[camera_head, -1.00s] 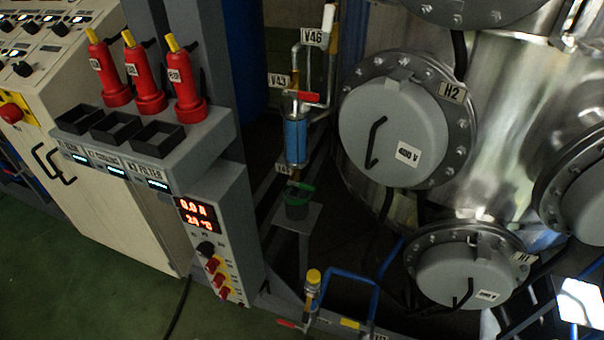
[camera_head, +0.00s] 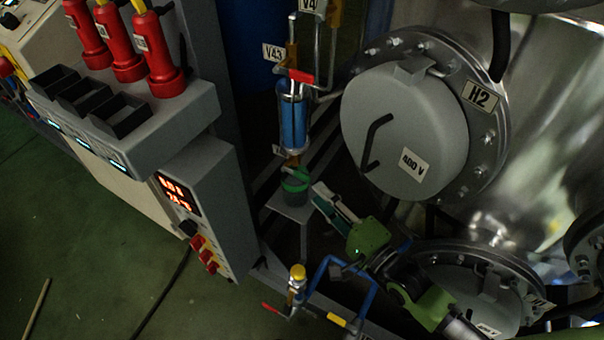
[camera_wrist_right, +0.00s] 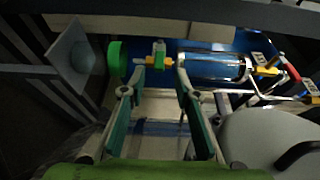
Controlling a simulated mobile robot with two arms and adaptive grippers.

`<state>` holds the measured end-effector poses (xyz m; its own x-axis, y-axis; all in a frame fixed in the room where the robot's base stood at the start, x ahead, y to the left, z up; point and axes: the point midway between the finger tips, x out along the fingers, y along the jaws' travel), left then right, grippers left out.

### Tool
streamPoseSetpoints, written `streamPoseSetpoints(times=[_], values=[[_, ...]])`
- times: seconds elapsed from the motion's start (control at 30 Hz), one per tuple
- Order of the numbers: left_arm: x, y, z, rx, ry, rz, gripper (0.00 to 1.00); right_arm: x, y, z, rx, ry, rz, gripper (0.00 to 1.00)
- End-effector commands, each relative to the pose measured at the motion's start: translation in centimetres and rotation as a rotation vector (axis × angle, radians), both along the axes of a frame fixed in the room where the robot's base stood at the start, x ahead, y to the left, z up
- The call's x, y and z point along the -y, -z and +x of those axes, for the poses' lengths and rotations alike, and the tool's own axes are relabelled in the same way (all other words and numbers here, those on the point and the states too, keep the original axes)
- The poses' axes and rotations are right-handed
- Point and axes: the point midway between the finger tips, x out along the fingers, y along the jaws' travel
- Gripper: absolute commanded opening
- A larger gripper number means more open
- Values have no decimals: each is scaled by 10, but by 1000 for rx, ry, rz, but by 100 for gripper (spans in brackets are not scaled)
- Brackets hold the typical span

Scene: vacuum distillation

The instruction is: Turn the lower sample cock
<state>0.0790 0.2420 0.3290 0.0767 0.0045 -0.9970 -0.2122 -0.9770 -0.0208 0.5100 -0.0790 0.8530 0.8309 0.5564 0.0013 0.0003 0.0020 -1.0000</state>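The lower sample cock (camera_head: 292,161) is a small brass valve under the blue liquid-filled glass cylinder (camera_head: 293,120). A green cup (camera_head: 295,183) stands just below it. My right gripper (camera_head: 326,197) has come in from the lower right, its fingers pointing up-left at the cup and cock. In the right wrist view the brass cock (camera_wrist_right: 153,61) shows beyond the gap between the two open fingertips (camera_wrist_right: 160,75), with the green cup (camera_wrist_right: 117,58) to its left and the cylinder (camera_wrist_right: 212,66) to its right. Nothing is between the fingers. My left gripper is out of view.
A red-handled valve (camera_head: 298,75) marked V43 sits above the cylinder. The large steel vessel's H2 hatch (camera_head: 405,130) is close on the right. Blue piping and a yellow-capped valve (camera_head: 297,273) stand below. A control panel (camera_head: 195,210) stands left.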

Motion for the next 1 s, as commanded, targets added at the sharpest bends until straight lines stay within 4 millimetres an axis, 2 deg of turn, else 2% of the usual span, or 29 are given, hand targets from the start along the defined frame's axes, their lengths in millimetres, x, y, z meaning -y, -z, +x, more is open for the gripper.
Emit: streamPoseSetpoints(times=[0.03,0.2,0.4,0.83,0.93,1.0], values=[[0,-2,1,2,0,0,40,-7,-3,12,4,2,1,29],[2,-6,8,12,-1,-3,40,-26,-2,40,4,1,0,29],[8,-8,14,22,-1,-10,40,-41,0,62,1,1,-2,29],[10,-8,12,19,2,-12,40,-46,1,69,-1,1,-3,29],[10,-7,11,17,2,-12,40,-46,1,69,-1,1,-3,3],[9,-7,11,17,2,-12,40,-46,1,69,-1,1,-3,0]])
